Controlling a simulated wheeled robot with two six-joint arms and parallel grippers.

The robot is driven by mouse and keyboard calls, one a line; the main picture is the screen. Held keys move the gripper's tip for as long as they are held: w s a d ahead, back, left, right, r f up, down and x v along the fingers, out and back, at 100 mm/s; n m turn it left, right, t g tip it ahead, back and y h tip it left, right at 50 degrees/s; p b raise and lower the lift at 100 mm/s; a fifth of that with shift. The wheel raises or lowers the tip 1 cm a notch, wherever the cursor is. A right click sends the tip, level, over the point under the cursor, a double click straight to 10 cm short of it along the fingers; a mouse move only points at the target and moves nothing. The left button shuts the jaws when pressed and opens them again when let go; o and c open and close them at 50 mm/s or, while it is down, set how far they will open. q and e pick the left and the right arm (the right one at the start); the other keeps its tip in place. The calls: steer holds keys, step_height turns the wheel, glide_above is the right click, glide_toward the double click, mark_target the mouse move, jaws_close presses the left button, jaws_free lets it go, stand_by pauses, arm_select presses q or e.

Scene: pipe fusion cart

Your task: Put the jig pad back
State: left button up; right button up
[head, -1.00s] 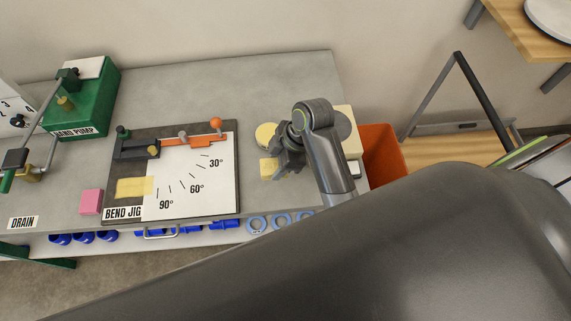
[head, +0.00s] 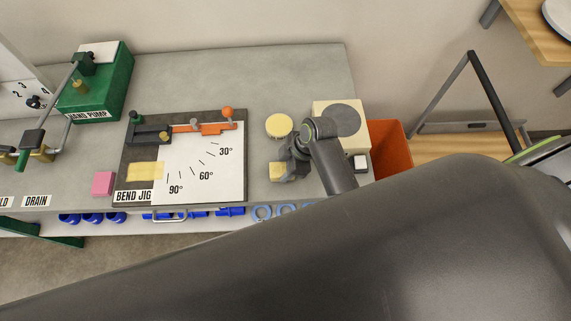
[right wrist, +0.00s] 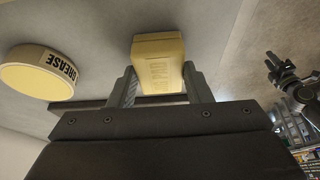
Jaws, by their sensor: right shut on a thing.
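A small yellow block (head: 277,171), which looks like the jig pad, is at the fingertips of my right gripper (head: 288,169). In the right wrist view the block (right wrist: 158,65) sits between the two fingers (right wrist: 160,90), with raised lettering too faint to read. The gripper is shut on it. The block is over the cart top, right of the bend jig; I cannot tell whether it touches the surface. The bend jig (head: 205,185) has a white angle board and a flat yellow patch (head: 146,171) at its left.
A round yellow grease tin (head: 279,126) stands just behind the gripper; it also shows in the right wrist view (right wrist: 35,78). A cream unit (head: 326,106) and an orange bin (head: 393,150) are to the right. A pink block (head: 103,183) and green hand pump (head: 105,85) are left.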

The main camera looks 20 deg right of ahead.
steer(key=o, duration=0.9)
steer(key=b+v, duration=0.1)
steer(key=v, duration=1.1)
steer(key=shift+r, duration=0.1)
